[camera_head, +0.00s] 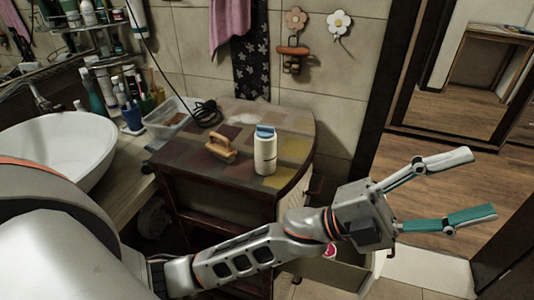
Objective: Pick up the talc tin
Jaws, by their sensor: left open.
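The talc tin (265,153), a white upright container with a blue cap, stands on the patchwork-topped cabinet (290,157) near its front right. My left gripper (478,184) is open and empty. It is to the right of the cabinet and well apart from the tin, with its fingers pointing right, towards the doorway. My left forearm passes in front of the cabinet. My right gripper is not in view.
A wooden brush (221,148) lies left of the tin, with a coiled black cable (207,112) behind it. A clear plastic box (168,118), several bottles and a white basin (60,150) are at left. The cabinet top right of the tin is clear.

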